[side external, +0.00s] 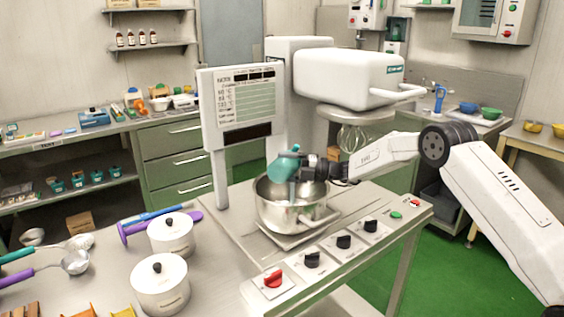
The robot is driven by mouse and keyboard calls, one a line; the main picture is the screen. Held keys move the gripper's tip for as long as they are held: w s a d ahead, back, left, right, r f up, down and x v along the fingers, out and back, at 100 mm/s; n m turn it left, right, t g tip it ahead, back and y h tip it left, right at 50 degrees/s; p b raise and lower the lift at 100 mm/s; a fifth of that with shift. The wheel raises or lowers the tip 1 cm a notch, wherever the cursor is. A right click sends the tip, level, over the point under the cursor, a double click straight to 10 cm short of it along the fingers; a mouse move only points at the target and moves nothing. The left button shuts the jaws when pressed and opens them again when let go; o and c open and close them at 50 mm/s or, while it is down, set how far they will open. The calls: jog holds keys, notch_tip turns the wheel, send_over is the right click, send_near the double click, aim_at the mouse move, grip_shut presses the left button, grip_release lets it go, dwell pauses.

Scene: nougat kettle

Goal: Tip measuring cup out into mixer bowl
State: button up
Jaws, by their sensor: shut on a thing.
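The measuring cup (281,166) is teal and hangs tilted above the steel mixer bowl (285,212). My gripper (305,167) comes in from the right and is shut on the measuring cup at its right side. The cup's opening and contents cannot be made out. A pale strip shows below the cup, over the bowl; I cannot tell whether it is poured material. The bowl stands on the mixer base with its handle toward the front right. The inside bottom of the bowl is hidden.
The white mixer head (348,77) with its wire whisk (352,137) is raised behind the bowl. A recipe board (243,105) stands at the left. Two white lidded pots (160,287) and ladles (75,262) are at front left. A knob panel (325,255) lies in front of the bowl.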

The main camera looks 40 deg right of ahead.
jog(key=m, duration=0.1)
jog(key=r+m+t, duration=0.1)
jog(key=d+m, duration=0.1)
jog(key=m, duration=0.1)
jog(key=shift+w+r+y, duration=0.3)
jog(key=shift+r, duration=0.05)
jog(key=shift+w+d+r+m+t, duration=0.1)
jog(key=shift+d+r+m+t, duration=0.15)
jog(key=shift+m+t, duration=0.4)
jog(key=shift+w+d+r+m+t, duration=0.15)
jog(key=shift+r+m, duration=0.25)
jog(key=shift+m, duration=0.55)
jog(key=shift+w+d+r+m+t, duration=0.1)
jog(key=shift+d+r+m+t, duration=0.15)
jog(key=shift+m+t, duration=0.4)
jog(key=shift+r, duration=0.1)
